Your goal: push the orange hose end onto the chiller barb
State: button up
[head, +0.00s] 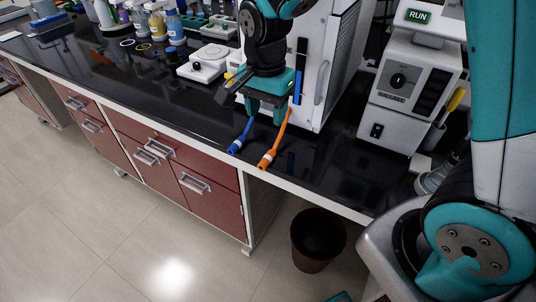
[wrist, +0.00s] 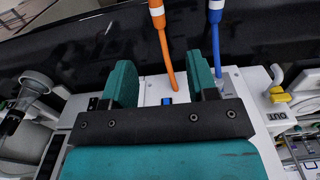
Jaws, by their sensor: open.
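The orange hose (head: 273,146) lies on the black bench top. Its orange end, with a white band, reaches the front edge. In the wrist view the orange hose (wrist: 166,55) runs down the picture between my two fingers, with no visible contact. My gripper (head: 266,106) is open and empty above the bench, in front of a white cabinet (head: 323,70) that looks like the chiller. It also shows in the wrist view (wrist: 162,75). I cannot make out the chiller barb; a yellow fitting (wrist: 276,84) near an "OUT" label shows at the right.
A blue hose (head: 240,138) lies just left of the orange one. A white box with a RUN display (head: 407,90) stands at the right. A small white device (head: 206,64) and several bottles stand at the left. A bin (head: 317,240) is on the floor.

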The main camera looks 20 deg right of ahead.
send_over(268, 155)
notch_tip(268, 155, down, 7)
jog(key=shift+w+a+f+p, duration=0.1)
jog(key=shift+w+f+p, duration=0.05)
jog(key=shift+p, duration=0.15)
jog(key=shift+f+p, duration=0.65)
jog(key=shift+f, duration=2.05)
grip_shut()
